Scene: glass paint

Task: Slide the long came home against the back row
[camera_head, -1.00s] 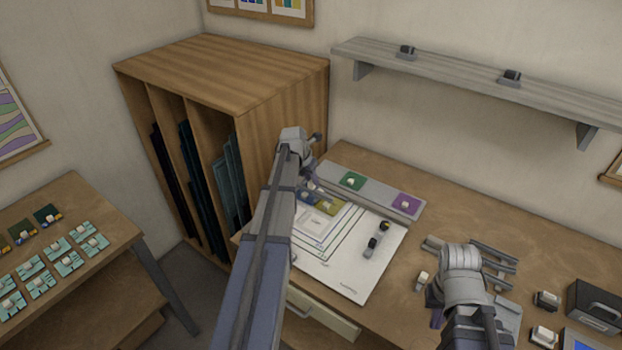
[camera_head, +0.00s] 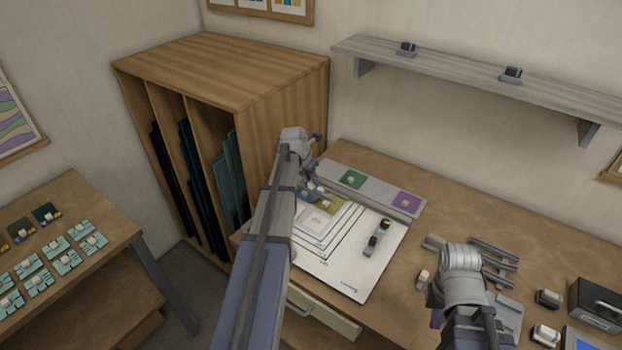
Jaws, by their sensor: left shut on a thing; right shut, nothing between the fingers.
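My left gripper (camera_head: 316,188) is low over the back left of the white work sheet (camera_head: 345,285), beside the back row of small blue and olive glass pieces (camera_head: 328,201). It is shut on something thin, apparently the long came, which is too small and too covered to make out. Pale pieces (camera_head: 315,219) lie just in front of that row; my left forearm hides the panel's left side.
A grey strip (camera_head: 380,194) with green and purple squares lies behind the sheet. A dark-ended tool (camera_head: 378,239) lies on the sheet's right. Grey bars (camera_head: 495,250) lie beyond my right wrist; a dark box (camera_head: 598,305) stands far right. A wooden rack (camera_head: 285,120) rises behind my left arm.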

